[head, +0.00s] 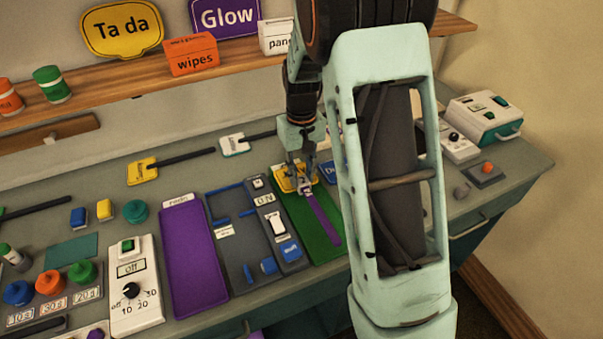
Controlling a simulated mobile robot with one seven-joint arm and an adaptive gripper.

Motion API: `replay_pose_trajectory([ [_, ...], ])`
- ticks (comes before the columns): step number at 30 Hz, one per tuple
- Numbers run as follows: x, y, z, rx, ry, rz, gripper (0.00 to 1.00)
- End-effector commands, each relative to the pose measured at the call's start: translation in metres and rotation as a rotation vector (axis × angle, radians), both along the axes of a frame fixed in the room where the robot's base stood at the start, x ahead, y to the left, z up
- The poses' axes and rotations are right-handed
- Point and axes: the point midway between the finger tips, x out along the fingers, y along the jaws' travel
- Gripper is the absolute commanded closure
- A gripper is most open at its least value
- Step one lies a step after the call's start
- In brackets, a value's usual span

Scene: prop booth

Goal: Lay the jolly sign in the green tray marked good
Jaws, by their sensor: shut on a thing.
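The green tray (317,247) lies on the bench just right of the grey panel. A yellow sign head (284,184) with a purple stick (324,219) is at the tray, its head at the far end and its stick pointing toward the near right. I take it for the jolly sign, but its wording is too small and covered to read. My gripper (302,181) points down over the far end of the tray and is shut on the sign near where head and stick meet. I cannot tell whether the sign touches the tray floor. The tray's marking is not readable.
A purple tray (193,260) and a grey panel with blue parts (240,238) lie left of the green tray. Yellow (142,171) and white (234,146) paddles with dark handles lie behind. A timer box (135,285) stands front left.

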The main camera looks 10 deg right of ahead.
Motion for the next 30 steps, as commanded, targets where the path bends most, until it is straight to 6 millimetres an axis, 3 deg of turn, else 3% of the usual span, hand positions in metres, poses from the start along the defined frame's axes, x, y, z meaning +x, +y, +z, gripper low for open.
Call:
replay_pose_trajectory([
  [30,0.0,0.0,-0.012,0.0,0.0,0.0,1.0],
])
